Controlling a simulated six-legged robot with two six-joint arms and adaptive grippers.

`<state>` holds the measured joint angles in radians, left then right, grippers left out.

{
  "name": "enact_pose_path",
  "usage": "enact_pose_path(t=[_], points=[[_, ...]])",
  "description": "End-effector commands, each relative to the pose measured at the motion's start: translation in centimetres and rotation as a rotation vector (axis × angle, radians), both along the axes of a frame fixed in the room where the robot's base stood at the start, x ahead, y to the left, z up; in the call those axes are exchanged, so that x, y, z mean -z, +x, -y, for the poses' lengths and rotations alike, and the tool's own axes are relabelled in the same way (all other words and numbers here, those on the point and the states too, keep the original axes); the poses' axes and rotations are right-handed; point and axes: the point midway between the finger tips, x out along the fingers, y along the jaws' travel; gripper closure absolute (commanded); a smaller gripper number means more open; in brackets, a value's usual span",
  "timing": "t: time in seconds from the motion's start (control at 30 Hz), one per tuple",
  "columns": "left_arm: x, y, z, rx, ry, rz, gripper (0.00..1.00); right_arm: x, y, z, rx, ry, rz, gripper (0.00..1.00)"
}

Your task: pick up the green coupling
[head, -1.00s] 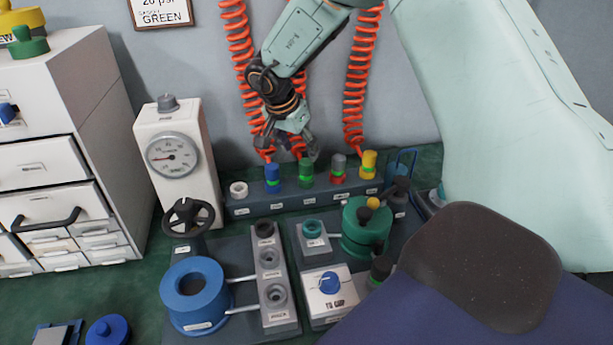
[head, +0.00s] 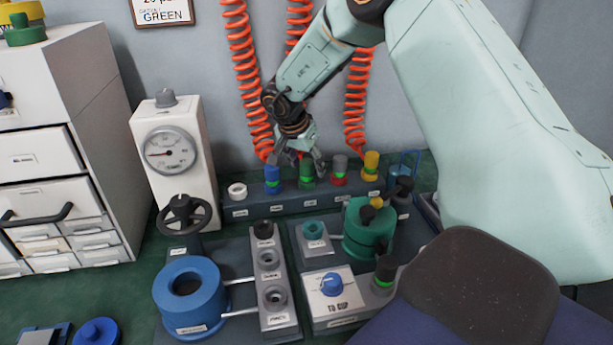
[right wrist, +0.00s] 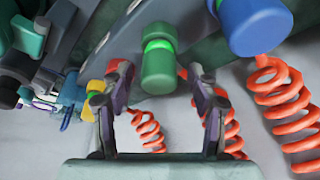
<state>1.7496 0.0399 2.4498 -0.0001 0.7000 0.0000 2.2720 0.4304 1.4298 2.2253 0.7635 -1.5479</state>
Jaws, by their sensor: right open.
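The green coupling (head: 306,174) stands upright in the dark rack (head: 240,209) at the back of the bench, between the blue and the grey-and-red couplings. My right gripper (head: 305,165) is at its top, partly covering it in the head view. In the right wrist view the green coupling (right wrist: 159,68) shows ahead of and between the two open fingers of my right gripper (right wrist: 162,85). Nothing is held, and I cannot tell whether a finger touches the coupling. My left gripper is not in view.
A blue coupling (head: 272,178), a grey-and-red coupling (head: 339,169) and a yellow coupling (head: 371,165) stand close by in the rack. Orange coiled hoses (head: 243,75) hang behind. A gauge box (head: 172,180) stands left, and a green round vessel (head: 366,232) stands in front.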

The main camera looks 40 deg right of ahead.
Motion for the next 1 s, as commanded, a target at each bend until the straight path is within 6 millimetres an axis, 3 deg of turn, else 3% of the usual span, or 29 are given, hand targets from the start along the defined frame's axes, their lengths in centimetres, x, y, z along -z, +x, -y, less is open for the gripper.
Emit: enact_pose_path(t=[0.07,0.77,1.0], points=[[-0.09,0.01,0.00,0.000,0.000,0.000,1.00,-0.14,0.09,0.01,0.000,-0.001,0.001,0.40],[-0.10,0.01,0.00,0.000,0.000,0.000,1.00,-0.14,0.05,-0.03,0.000,-0.001,0.000,1.00],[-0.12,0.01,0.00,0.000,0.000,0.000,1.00,-0.20,0.08,-0.03,0.001,-0.001,0.002,1.00]])
